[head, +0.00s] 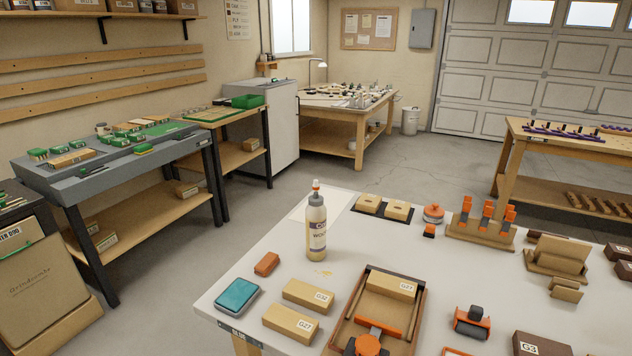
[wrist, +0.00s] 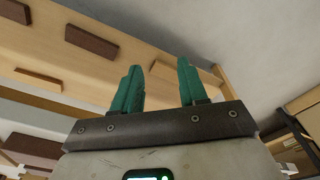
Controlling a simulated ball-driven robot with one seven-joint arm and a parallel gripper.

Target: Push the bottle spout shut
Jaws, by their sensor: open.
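A glue bottle (head: 316,229) with a printed label stands upright on the white bench top (head: 262,270), near its left side in the head view. Its orange-tipped white spout (head: 316,187) points up; it is too small to tell how far it is pushed in. My gripper (wrist: 162,75) shows only in the wrist view, with its two green fingers apart and nothing between them. The bottle is not in the wrist view, and my gripper is not in the head view.
A wooden tray-like fixture (head: 417,318) is to the right. Behind the bottle are two blocks on a dark mat (head: 383,208).

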